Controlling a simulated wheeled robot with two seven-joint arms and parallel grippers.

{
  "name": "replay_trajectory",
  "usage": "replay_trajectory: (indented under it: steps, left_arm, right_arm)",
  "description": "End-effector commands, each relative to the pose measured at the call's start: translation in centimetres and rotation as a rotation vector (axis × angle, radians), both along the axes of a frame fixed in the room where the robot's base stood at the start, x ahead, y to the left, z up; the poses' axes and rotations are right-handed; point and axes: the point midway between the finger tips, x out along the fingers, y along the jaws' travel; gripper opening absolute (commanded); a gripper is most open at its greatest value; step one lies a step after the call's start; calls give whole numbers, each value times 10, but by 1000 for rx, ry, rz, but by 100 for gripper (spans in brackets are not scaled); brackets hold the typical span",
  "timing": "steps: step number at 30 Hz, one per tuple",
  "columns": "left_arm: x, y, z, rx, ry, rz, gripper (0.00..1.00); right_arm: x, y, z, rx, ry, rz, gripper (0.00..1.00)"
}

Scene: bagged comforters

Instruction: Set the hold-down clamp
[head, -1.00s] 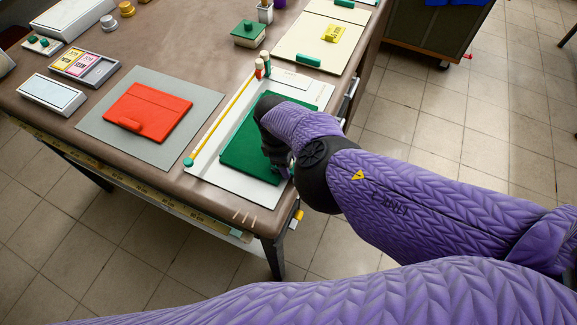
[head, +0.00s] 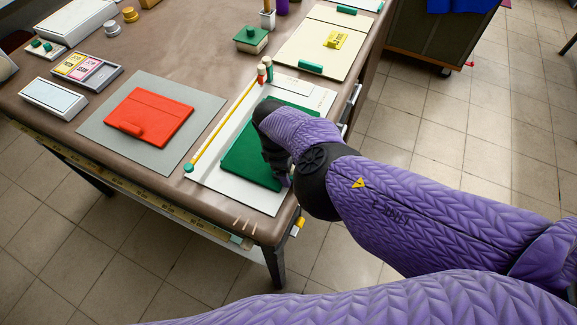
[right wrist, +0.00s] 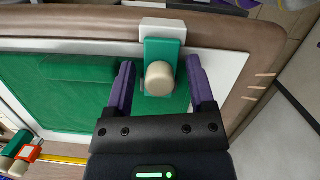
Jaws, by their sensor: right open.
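The hold-down clamp (right wrist: 165,50) shows in the right wrist view as a green bar with a round cream knob (right wrist: 159,77) on a white block at the table edge. My right gripper (right wrist: 160,63) is open, with one purple finger on each side of the knob, apart from it. In the head view the green sheet (head: 240,150) and white board (head: 215,185) are at the table's near right corner. My right gripper (head: 282,178) hides the clamp there. My left gripper is not in view.
A yellow rod (head: 222,128) lies along the board's left side. A red folder (head: 150,115) on a grey mat (head: 185,150) is further left. Small trays and blocks stand at the back. Floor is open right of the table.

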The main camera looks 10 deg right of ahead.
Motion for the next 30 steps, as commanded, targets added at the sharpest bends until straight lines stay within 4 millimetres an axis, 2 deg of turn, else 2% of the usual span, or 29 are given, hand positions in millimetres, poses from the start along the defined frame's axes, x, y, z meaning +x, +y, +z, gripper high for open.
replay_trajectory:
  steps: [5, 12, 15, 30]
  left_arm:
    - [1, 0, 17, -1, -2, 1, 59]
    - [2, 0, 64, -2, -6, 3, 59]
    - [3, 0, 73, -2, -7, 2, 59]
    - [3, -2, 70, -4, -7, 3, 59]
  right_arm:
    - [2, 3, 22, 1, -1, -1, 70]
    - [6, 14, 85, 2, -2, 1, 70]
    - [8, 17, 99, 0, -2, 1, 70]
    - [8, 18, 97, 0, 0, 1, 70]
